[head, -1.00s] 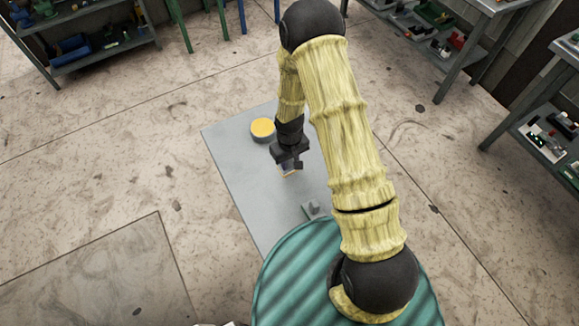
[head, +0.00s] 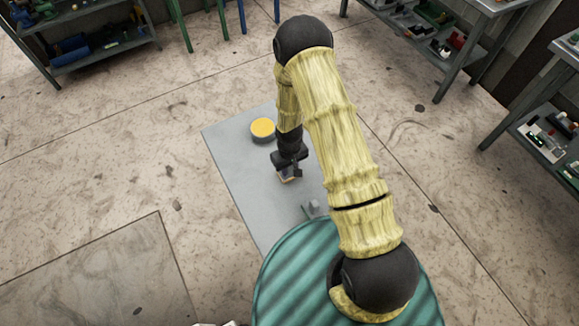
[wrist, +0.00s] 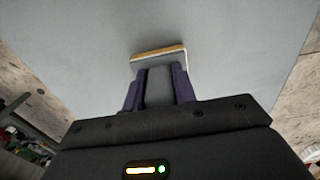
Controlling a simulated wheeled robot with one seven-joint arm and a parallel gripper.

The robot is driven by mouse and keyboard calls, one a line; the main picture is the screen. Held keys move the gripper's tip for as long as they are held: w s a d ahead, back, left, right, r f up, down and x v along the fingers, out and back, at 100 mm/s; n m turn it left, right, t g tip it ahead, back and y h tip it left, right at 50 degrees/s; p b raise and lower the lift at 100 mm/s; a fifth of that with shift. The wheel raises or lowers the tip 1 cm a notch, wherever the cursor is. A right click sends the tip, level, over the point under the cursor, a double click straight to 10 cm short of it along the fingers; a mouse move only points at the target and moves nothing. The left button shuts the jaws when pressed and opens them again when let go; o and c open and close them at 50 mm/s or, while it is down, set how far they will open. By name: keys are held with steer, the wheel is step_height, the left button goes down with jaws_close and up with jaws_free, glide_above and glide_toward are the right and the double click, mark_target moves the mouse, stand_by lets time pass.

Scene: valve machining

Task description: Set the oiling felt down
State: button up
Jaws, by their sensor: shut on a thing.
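The oiling felt shows in the wrist view as a grey block with a tan edge strip (wrist: 158,53) between the fingertips. My gripper (wrist: 160,78) is shut on it. In the head view my gripper (head: 289,172) points down over the grey plate (head: 232,150), and the tan edge of the felt (head: 288,179) shows just below the fingers. The felt is low, close to the plate. I cannot tell whether it touches the plate.
A round dark tin with a yellow top (head: 263,128) stands on the plate, left of and behind my gripper. A small grey block (head: 313,207) sits near the plate's front. Shelves with parts (head: 100,45) stand at the back. The plate's left side is clear.

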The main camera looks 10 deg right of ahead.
steer(key=o, duration=1)
steer(key=shift+f, duration=0.1)
steer(key=shift+o, duration=0.2)
step_height(320, 180, up, 12)
steer(key=shift+r+b, duration=0.2)
steer(key=shift+b, duration=0.35)
steer(key=shift+r, duration=0.1)
steer(key=s+d+r+m+t, duration=0.1)
steer(key=s+d+r, duration=0.3)
steer(key=r, duration=0.5)
steer(key=s+d+r+m+t, duration=0.1)
steer(key=s+d+r+m, duration=0.2)
steer(key=s+d+r, duration=0.2)
steer(key=s+r, duration=0.3)
steer(key=r, duration=0.1)
steer(key=shift+d+r+m+t, duration=0.2)
steer(key=shift+r+m+t, duration=0.05)
steer(key=shift+m+t, duration=0.05)
